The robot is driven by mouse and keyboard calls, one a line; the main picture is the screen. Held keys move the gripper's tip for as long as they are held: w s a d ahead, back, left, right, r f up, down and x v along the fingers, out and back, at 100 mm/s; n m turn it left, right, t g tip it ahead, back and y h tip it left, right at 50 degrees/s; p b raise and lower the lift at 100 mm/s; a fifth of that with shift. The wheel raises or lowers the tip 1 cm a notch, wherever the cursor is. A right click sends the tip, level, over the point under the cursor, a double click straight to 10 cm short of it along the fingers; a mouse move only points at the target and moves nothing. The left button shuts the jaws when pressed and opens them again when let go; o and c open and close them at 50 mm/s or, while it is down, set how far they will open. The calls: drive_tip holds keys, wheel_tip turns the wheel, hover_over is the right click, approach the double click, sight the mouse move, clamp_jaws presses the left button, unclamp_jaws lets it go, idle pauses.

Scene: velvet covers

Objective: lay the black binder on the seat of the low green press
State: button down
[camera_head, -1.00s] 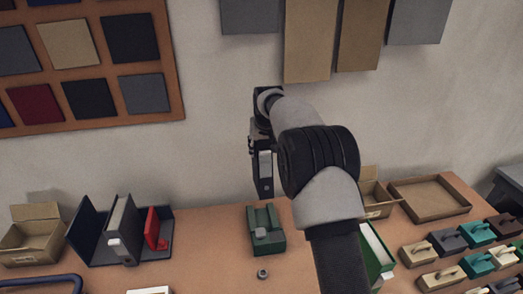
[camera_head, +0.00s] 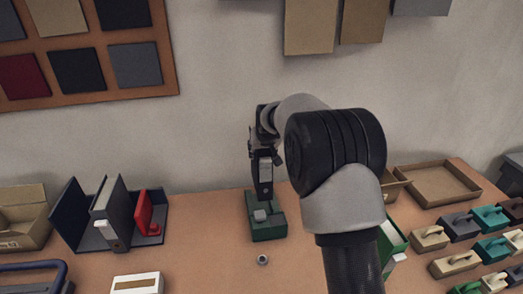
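A black binder (camera_head: 265,184) with a pale label on its spine hangs upright below my gripper (camera_head: 262,150). The gripper looks shut on the binder's top, though the arm partly hides the fingers.
A dark bookend rack (camera_head: 88,238) with a grey binder (camera_head: 110,215) and a red one (camera_head: 146,212) stands left. A small metal ring (camera_head: 262,260) lies before the press. A green box (camera_head: 394,240), an open tray (camera_head: 436,185) and several handled blocks (camera_head: 461,226) are at right.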

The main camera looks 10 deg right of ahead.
sight(266, 159)
drive_tip(key=shift+f+b, duration=2.6)
drive_tip(key=shift+f, duration=1.4)
drive_tip(key=c, duration=1.3)
unclamp_jaws()
drive_tip(key=o, duration=0.5)
drive_tip(key=shift+s+f, duration=0.1)
drive_tip(key=v, duration=1.2)
